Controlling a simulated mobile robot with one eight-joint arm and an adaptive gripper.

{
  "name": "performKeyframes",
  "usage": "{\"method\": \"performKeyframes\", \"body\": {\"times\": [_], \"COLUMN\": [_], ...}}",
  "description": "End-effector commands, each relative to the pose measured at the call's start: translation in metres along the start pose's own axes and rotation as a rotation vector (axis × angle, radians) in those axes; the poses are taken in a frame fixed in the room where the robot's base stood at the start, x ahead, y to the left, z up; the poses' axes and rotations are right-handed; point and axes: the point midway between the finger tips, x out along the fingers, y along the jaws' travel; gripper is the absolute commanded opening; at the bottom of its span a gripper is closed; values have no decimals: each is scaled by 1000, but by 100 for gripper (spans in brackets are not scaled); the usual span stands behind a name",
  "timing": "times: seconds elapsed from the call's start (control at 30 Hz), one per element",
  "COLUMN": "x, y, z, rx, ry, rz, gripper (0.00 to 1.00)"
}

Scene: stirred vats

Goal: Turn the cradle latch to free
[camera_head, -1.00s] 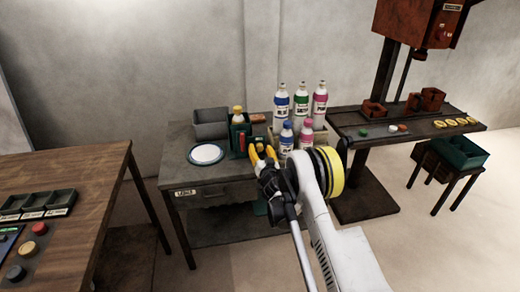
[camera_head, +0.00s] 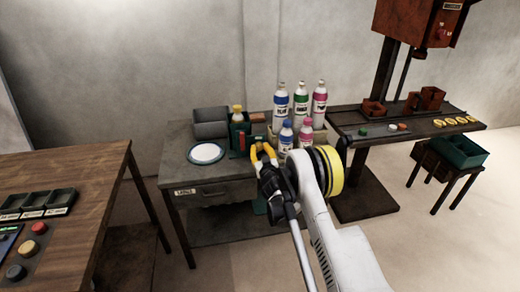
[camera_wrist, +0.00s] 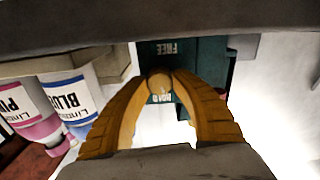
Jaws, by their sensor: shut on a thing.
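The dark green cradle (camera_head: 240,141) stands on the grey bench, holding a bottle with a yellow cap (camera_head: 237,109). In the wrist view the cradle's green plate (camera_wrist: 205,62) has the words FREE and HOLD, upside down. My gripper (camera_wrist: 160,80) has its yellow fingers closed on the small rounded latch (camera_wrist: 159,84), which covers part of the plate between the two words. The latch's pointing direction is hard to tell. In the head view my gripper (camera_head: 263,152) is at the cradle's front right, and its fingers hide the latch.
Several labelled bottles (camera_head: 300,105) stand in a crate close right of my gripper; two show in the wrist view (camera_wrist: 70,98). A white plate (camera_head: 206,153) and a grey bin (camera_head: 210,123) are to the left. A drill-press table (camera_head: 410,135) stands right.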

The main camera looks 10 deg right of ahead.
Motion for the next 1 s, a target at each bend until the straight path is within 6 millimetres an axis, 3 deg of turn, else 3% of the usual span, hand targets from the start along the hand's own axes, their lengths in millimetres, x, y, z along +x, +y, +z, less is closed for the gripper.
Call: {"method": "performKeyframes", "body": {"times": [1.0], "x": [1], "y": [-2], "z": [0], "rx": [-966], "ry": [1], "rz": [-1], "gripper": [0]}}
